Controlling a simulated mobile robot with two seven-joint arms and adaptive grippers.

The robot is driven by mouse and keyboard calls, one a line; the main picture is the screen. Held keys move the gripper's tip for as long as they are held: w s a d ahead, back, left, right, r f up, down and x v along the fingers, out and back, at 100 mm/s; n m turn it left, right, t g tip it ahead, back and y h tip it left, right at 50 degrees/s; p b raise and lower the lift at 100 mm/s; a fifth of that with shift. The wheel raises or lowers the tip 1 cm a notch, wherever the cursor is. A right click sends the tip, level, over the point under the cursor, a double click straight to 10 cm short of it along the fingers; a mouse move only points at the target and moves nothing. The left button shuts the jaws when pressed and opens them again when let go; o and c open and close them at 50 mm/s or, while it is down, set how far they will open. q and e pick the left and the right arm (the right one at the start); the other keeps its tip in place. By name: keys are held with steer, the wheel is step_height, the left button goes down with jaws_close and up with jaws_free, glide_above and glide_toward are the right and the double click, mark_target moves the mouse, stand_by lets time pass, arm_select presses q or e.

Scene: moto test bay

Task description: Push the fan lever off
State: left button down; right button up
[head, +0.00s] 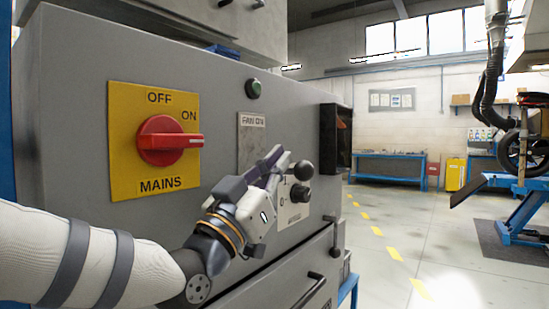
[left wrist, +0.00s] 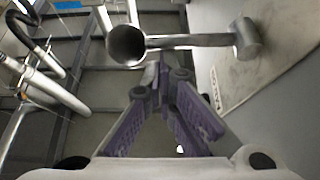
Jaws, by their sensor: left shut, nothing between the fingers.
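The fan lever's dark round knob (head: 303,170) shows just right of my left gripper's fingertips in the head view. In the left wrist view the fan lever (left wrist: 190,41) is a metal rod running sideways from its hub to a round knob, just beyond my fingertips. The "FAN ON" plate (head: 252,140) is on the grey cabinet front, partly hidden by my gripper. My left gripper (head: 275,160) is shut and empty, its purple fingers meeting at the tips in the left wrist view (left wrist: 163,70). I cannot tell whether the tips touch the lever. My right gripper is not in view.
A red mains switch (head: 168,140) on a yellow plate points to ON, left of my gripper. A green button (head: 253,88) sits above the fan plate. Another black knob (head: 300,193) and a drawer handle (head: 310,290) are below. Open floor (head: 400,215) lies right of the cabinet.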

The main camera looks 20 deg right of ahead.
arm_select(q)
steer(key=shift+f+m+g+h, duration=0.5)
steer(key=shift+f+m+g, duration=0.5)
steer(key=shift+m, duration=0.55)
steer(key=shift+f+m+g+h, duration=0.5)
steer(key=shift+f+m+g, duration=0.45)
steer(key=shift+m, duration=0.6)
steer(key=shift+f, duration=0.2)
steer(key=v, duration=0.7)
steer(key=shift+a, duration=0.15)
steer(key=shift+s+f, duration=0.1)
steer(key=shift+f, duration=0.1)
